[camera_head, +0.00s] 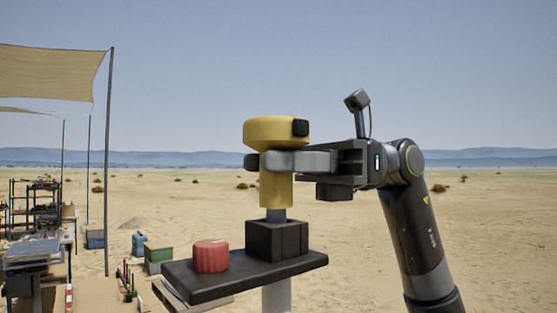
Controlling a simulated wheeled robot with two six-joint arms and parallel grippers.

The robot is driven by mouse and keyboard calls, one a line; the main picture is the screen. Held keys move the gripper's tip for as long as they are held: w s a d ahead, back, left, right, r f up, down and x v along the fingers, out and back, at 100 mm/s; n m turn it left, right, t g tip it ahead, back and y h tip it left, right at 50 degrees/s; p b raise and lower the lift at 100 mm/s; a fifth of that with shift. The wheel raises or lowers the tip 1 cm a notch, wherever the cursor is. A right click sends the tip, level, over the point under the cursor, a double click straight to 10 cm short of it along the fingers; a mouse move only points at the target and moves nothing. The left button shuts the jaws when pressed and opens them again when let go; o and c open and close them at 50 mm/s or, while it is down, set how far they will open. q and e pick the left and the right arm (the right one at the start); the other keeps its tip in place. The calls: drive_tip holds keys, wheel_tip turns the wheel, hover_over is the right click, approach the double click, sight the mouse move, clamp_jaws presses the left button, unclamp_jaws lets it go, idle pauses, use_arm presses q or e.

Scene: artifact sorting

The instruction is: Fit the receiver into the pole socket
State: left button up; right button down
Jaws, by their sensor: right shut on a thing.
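The receiver (276,131) is yellow, with a wide round head, a small black box on its side and a narrower neck. My right gripper (268,162) is shut around the neck just under the head, reaching in from the right. The receiver stands upright. A short grey stem (275,215) shows between its lower end and the black block (276,240) on the dark plate. I cannot tell whether the stem belongs to the receiver or to the socket, nor how deep it sits. My left gripper is not in view.
The dark plate (190,283) sits on a light pole (276,298). A red ribbed knob (211,256) stands on the plate left of the block. Worktables, a green crate (158,257) and a shade sail (50,72) are at left. Open sand lies at right.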

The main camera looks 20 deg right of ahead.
drive_tip(key=shift+f+b, duration=0.4)
drive_tip(key=shift+f, duration=0.2)
drive_tip(key=c, duration=0.9)
unclamp_jaws()
drive_tip(key=shift+w+d+b, duration=0.5)
drive_tip(key=shift+d+b, duration=0.15)
drive_tip(key=shift+d, duration=2.2)
drive_tip(key=shift+w+d+b, duration=0.55)
drive_tip(key=shift+d+b, duration=0.15)
drive_tip(key=shift+d, duration=2.15)
drive_tip(key=shift+w+d+b, duration=0.5)
drive_tip(key=shift+d+b, duration=0.15)
drive_tip(key=shift+d, duration=2.2)
